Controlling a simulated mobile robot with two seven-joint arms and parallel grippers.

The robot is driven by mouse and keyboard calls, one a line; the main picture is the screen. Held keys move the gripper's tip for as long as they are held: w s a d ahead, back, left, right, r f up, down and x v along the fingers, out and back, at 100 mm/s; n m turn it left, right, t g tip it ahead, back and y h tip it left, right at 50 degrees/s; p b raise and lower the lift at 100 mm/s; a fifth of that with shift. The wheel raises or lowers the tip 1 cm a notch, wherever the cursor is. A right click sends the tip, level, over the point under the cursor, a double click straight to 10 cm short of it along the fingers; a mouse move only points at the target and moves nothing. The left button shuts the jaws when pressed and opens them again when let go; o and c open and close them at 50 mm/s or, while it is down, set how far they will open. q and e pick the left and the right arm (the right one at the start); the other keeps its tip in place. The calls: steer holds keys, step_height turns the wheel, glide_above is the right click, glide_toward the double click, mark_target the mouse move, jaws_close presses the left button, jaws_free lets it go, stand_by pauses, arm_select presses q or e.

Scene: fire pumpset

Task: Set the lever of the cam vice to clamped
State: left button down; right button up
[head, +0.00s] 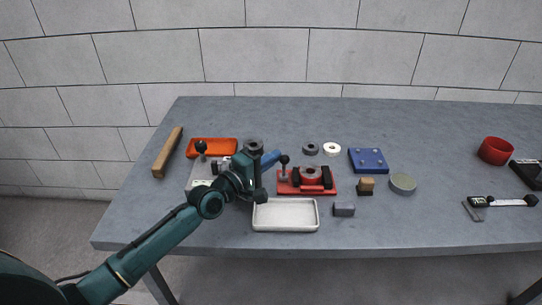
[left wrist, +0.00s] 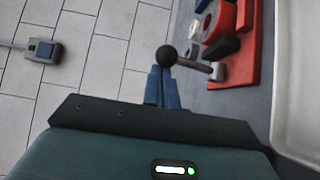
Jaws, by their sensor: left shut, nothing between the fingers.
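The cam vice has a red base (head: 325,190) with dark jaws and a red round part between them. Its lever stands up at the left end of the base and carries a black ball knob (head: 284,159). In the left wrist view the lever's grey shaft (left wrist: 195,64) runs from the vice's red base (left wrist: 245,60) to the black knob (left wrist: 167,56). My left gripper (head: 276,157) has blue fingers, shut with nothing between them. In the left wrist view its fingertips (left wrist: 160,72) are right by the knob; I cannot tell whether they touch. My right gripper is not in view.
A white tray (head: 286,228) lies in front of the vice. A blue plate (head: 381,160), a grey block (head: 344,210) and a grey disc (head: 403,183) are right.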

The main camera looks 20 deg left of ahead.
arm_select(q)
steer(key=shift+s+d+f, duration=0.15)
steer(key=shift+s, duration=0.3)
steer(key=shift+s+f, duration=0.1)
stand_by(0.5)
